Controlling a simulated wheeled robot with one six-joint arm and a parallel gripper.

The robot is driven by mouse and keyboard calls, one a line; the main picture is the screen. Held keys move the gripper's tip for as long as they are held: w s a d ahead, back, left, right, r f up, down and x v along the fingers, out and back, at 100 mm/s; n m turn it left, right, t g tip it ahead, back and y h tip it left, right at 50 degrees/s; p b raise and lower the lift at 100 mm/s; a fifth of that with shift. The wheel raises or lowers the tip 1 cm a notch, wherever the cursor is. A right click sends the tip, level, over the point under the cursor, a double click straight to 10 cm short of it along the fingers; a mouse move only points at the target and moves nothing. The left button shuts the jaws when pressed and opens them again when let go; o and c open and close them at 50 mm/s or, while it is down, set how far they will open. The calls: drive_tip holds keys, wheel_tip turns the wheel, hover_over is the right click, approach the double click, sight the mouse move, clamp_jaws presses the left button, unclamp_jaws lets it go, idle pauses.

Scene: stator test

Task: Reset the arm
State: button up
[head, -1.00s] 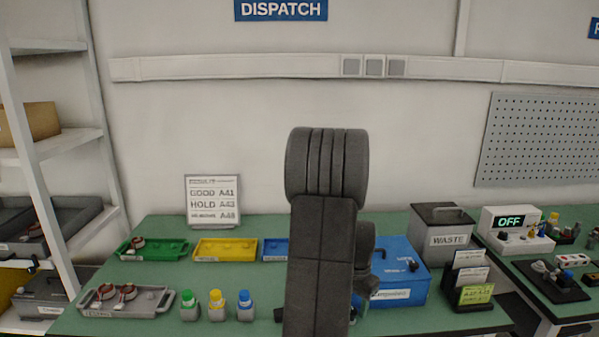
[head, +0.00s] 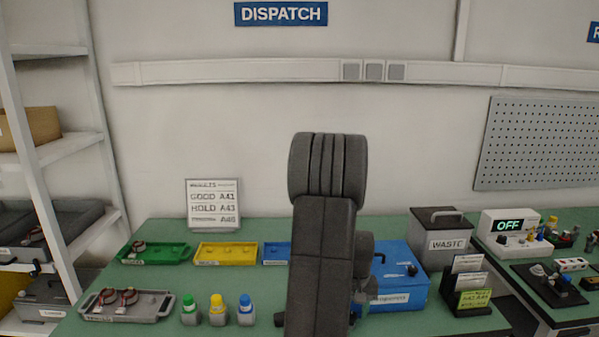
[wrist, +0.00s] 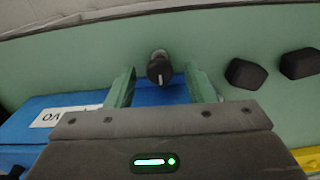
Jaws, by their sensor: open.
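My arm (head: 322,240) stands upright in the middle of the head view, folded in front of the bench. It hides my gripper there. In the wrist view my gripper (wrist: 160,76) shows two green fingers spread apart. A dark round-topped object (wrist: 159,70) appears between or just beyond the fingertips; I cannot tell whether they touch it. Nothing is visibly clamped. A blue surface (wrist: 165,96) with a white label to its left lies below the fingers.
Green (head: 155,261) and yellow (head: 226,262) trays, a grey tray (head: 150,313) and several capped bottles (head: 217,312) stand on the left. A blue box (head: 405,290), waste bin (head: 443,245) and card holder (head: 467,300) stand on the right.

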drive_tip(key=n+p, duration=0.1)
drive_tip(key=n, duration=0.3)
drive_tip(key=shift+r+n, duration=0.1)
drive_tip(key=shift+n, duration=0.3)
drive_tip(key=shift+n+p, duration=1.05)
drive_tip(key=shift+n, duration=1.25)
